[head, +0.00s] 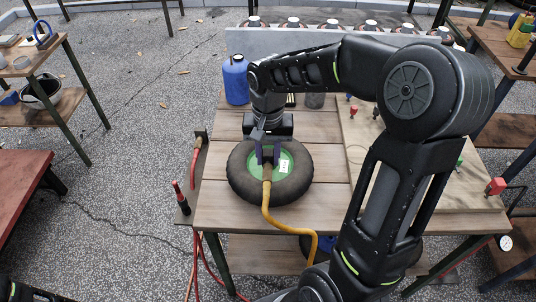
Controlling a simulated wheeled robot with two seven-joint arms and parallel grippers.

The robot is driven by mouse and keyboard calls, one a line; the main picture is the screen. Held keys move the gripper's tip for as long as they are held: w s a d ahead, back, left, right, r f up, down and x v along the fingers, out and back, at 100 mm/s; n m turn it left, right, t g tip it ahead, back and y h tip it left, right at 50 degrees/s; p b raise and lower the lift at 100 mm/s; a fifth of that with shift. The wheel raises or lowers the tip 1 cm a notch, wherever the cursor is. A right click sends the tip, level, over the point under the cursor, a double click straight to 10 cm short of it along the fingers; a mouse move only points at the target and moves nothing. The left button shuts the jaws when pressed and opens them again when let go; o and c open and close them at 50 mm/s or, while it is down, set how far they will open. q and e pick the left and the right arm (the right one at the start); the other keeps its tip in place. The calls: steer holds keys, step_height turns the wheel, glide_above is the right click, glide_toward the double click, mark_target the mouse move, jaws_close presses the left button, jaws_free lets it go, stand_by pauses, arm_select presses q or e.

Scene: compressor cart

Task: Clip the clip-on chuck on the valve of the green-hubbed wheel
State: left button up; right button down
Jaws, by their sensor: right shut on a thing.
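The green-hubbed wheel (240,178) lies flat on the wooden table, with a dark tyre, a green hub and a white label. The gripper's fingers hide most of the chuck. The valve is hidden, and I cannot tell whether the chuck touches it. My left gripper is not in view.
A blue bottle (235,81) stands behind the wheel. A pale board (385,165) with red and green fittings lies on the right of the table, partly behind my right arm. Red hoses (196,250) hang at the left edge. The table's left front is clear.

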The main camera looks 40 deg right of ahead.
mark_target(268, 152)
steer(key=shift+f+b, duration=0.75)
steer(key=shift+f, duration=0.3)
steer(key=c, duration=1.1)
jaws_free()
steer(key=shift+o, duration=0.2)
steer(key=shift+r, duration=0.15)
step_height(268, 152, up, 8)
steer(key=shift+f, duration=0.15)
